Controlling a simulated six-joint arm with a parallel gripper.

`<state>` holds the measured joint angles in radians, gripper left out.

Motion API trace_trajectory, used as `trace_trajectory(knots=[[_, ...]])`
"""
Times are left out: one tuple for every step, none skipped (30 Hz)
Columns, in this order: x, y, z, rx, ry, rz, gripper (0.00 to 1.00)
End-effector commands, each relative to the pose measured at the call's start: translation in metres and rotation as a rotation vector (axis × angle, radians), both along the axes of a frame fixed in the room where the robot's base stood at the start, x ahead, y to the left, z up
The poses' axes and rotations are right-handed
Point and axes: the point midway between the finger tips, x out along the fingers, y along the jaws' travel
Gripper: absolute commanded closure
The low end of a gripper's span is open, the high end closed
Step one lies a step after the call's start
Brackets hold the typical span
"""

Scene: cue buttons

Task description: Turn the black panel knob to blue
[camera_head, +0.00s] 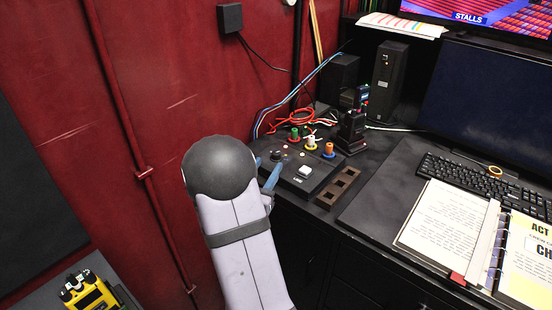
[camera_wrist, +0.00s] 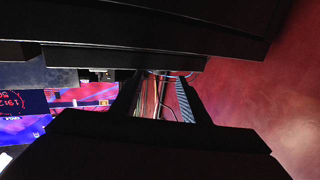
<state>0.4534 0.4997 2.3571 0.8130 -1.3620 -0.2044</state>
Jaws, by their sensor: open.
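The black control panel (camera_head: 315,183) sits on the desk's left end, against the red wall. A small dark knob (camera_head: 276,156) shows on its left part. Its pointer setting is too small to read. A white rocker or button (camera_head: 304,171) is to the right of the knob. My gripper (camera_head: 267,170) has bluish fingers, partly behind my arm's round grey joint. It is open at the panel's left side, close to the knob; whether it touches cannot be told. In the wrist view the two dark fingers (camera_wrist: 160,98) stand apart with nothing clear between them.
A keyboard (camera_head: 485,182) and open binder (camera_head: 450,225) lie further right.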

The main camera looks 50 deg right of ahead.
Motion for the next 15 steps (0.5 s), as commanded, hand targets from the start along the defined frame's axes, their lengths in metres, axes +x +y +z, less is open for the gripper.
trace_trajectory(knots=[[-0.001,-0.001,-0.001,-0.006,-0.001,-0.005,0.58],[-0.002,-0.001,-0.001,-0.008,-0.001,-0.006,0.58],[-0.002,-0.002,0.000,-0.011,-0.002,-0.008,0.58],[-0.002,-0.002,0.000,-0.012,-0.002,-0.008,0.58],[-0.002,-0.002,0.000,-0.012,-0.002,-0.008,0.58],[-0.002,-0.003,0.001,-0.012,-0.002,-0.008,0.58],[-0.002,-0.003,0.001,-0.011,-0.002,-0.008,0.58],[-0.001,-0.005,0.001,-0.011,-0.002,-0.009,0.58],[-0.001,-0.007,0.001,-0.011,-0.002,-0.009,0.58],[0.000,-0.009,0.001,-0.011,-0.002,-0.010,0.58],[0.001,-0.012,0.001,-0.010,-0.003,-0.010,0.58],[0.002,-0.016,0.001,-0.011,-0.002,-0.009,0.58],[0.003,-0.019,0.001,-0.011,-0.002,-0.009,0.58],[0.004,-0.023,0.001,-0.011,-0.002,-0.011,0.58],[0.005,-0.028,0.002,-0.011,-0.002,-0.010,0.58]])
